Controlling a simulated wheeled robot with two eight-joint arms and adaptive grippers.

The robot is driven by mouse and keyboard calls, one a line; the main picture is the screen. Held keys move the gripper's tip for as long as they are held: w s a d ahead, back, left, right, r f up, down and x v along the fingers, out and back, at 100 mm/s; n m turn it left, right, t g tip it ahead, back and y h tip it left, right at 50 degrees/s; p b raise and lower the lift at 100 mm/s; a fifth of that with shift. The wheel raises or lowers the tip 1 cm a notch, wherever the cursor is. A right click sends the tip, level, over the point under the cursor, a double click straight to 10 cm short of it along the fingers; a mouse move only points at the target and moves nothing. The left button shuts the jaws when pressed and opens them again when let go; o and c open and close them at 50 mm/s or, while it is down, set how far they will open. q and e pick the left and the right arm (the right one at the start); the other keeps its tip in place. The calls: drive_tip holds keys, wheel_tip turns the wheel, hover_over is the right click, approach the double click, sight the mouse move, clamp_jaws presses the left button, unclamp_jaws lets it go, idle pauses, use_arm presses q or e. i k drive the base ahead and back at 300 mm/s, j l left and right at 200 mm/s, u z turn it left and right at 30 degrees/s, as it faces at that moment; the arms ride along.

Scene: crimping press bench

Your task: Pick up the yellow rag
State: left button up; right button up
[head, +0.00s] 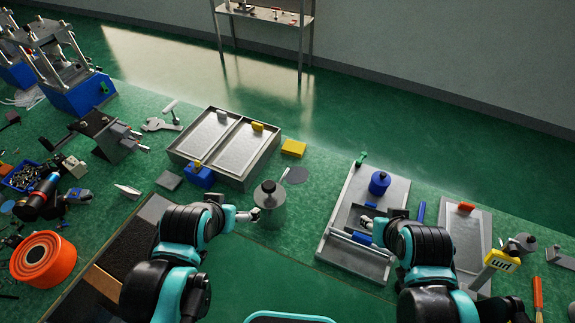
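A small flat yellow piece (293,147), which looks like the folded yellow rag, lies on the green bench just right of the grey two-part tray. My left gripper (247,215) is in front of it and to its left, beside a grey cylinder with a black knob (269,203). I cannot tell whether it touches the cylinder. My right gripper (368,214) is over the long grey tray, well to the right of the yellow piece. Both grippers are small and partly hidden by my arms, so their openings are unclear. Neither is at the yellow piece.
The two-part tray (272,153) stands left of the yellow piece, with a blue block (199,175) at its front. The long grey tray (334,215) holds a blue round part (379,183). An orange spool (43,258) and presses stand at left.

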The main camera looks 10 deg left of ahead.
sight(291, 147)
drive_tip(key=i+j, duration=0.45)
drive_tip(key=j, duration=0.25)
drive_tip(key=z, duration=1.65)
drive_tip(key=j, duration=0.1)
